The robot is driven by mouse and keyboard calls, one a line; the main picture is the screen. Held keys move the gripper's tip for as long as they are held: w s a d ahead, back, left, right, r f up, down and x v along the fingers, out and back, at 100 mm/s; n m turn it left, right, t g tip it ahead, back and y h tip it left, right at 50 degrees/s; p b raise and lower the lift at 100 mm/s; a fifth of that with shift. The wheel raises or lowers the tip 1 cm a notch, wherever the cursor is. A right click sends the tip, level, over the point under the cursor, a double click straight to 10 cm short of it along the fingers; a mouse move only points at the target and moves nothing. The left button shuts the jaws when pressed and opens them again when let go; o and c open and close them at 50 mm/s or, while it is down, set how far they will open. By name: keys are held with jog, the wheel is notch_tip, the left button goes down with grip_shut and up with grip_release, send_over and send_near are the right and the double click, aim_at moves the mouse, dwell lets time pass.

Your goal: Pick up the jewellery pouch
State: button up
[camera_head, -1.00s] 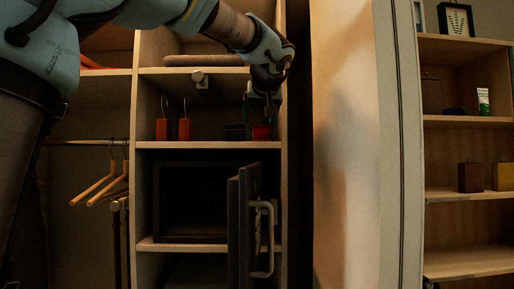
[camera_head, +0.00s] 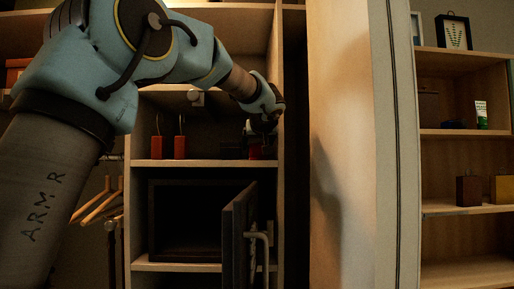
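A small red object (camera_head: 256,151), perhaps the jewellery pouch, stands on the shelf above the open safe, near the right side wall. It is partly hidden by my gripper (camera_head: 262,131), so I cannot be sure what it is. My gripper points down just over it, inside the shelf bay. The fingers are dark and small here; I cannot tell whether they are open or shut, or whether they touch the red object. A dark low object (camera_head: 232,150) sits just left of it.
Two orange-red blocks with thin loops (camera_head: 157,147) stand further left on the same shelf (camera_head: 200,163). Below is a safe with its door (camera_head: 238,232) swung open. Wooden hangers (camera_head: 98,207) hang at left. A tall panel (camera_head: 345,150) stands close on the right.

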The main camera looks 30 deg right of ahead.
jog(key=shift+w+f, duration=0.1)
jog(key=shift+w, duration=0.1)
jog(key=c, duration=1)
jog(key=shift+c, duration=0.5)
jog(key=shift+r, duration=0.2)
